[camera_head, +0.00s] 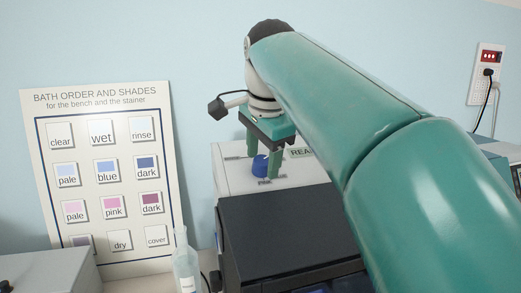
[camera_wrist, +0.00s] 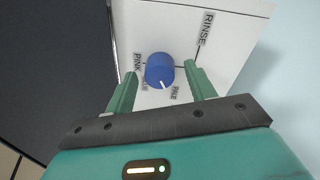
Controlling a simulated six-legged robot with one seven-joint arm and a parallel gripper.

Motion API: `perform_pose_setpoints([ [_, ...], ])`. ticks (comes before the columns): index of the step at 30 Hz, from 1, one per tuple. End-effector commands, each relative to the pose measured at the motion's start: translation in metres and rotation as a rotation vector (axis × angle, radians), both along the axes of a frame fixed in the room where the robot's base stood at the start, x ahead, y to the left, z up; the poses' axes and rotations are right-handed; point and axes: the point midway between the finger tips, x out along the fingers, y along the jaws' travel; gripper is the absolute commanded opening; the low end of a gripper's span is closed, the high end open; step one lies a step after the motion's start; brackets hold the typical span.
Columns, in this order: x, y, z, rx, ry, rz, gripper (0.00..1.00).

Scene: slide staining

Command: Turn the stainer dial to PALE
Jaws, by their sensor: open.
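The stainer's dial is a round blue knob (camera_wrist: 158,66) on a white panel; it also shows in the head view (camera_head: 260,166). A white mark on the knob's lower edge points down and slightly right, roughly toward the PALE label (camera_wrist: 174,93) and a little left of it. PINK (camera_wrist: 137,63) is at the knob's left; a small label below left is too small to read. My gripper (camera_wrist: 161,80) is open, its green fingers on either side of the knob, apparently with gaps. In the head view my gripper (camera_head: 264,155) hangs over the knob.
The stainer's dark body (camera_head: 280,235) lies in front of the panel. A shade chart (camera_head: 105,175) leans on the wall at left, with a clear bottle (camera_head: 186,268) beside it. A wall outlet (camera_head: 487,70) holds a plug.

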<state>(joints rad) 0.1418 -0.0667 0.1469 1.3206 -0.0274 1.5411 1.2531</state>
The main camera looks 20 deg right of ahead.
Motion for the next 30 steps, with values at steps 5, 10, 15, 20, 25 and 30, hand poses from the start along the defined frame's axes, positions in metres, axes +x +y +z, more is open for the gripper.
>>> perform_pose_setpoints([
  [5, -0.004, 0.0, 0.013, 0.0, -0.002, 0.0, 0.55],
  [10, -0.014, 0.002, 0.043, 0.0, -0.004, 0.0, 0.55],
  [15, -0.026, 0.003, 0.076, 0.001, -0.004, 0.001, 0.55],
  [20, -0.035, 0.004, 0.102, 0.001, -0.003, 0.001, 0.55],
  [25, -0.042, 0.005, 0.12, 0.0, -0.002, 0.0, 0.55],
  [30, -0.045, 0.005, 0.128, 0.0, 0.0, 0.0, 0.55],
])
